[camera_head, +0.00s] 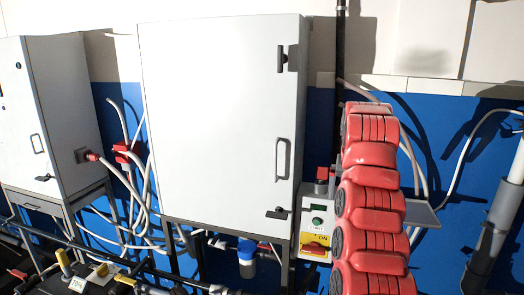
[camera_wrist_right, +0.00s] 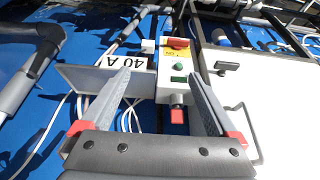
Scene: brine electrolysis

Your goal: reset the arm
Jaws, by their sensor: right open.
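My red right arm (camera_head: 368,200) rises through the right half of the head view, in front of the blue wall; its gripper cannot be made out there. In the right wrist view my right gripper (camera_wrist_right: 158,76) is open, with nothing between its grey fingers. Beyond them is a small white control box (camera_wrist_right: 172,88), seen upside down, with a red knob, a green button and a red switch on a yellow plate. The same control box (camera_head: 317,222) stands just left of my arm in the head view. My left gripper is out of view.
A large white cabinet (camera_head: 210,120) with closed door stands left of the box; a smaller one (camera_head: 55,115) is farther left. A grey shelf (camera_head: 422,213) juts out right of my arm. Pipes (camera_head: 495,215) and loose cables flank the area.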

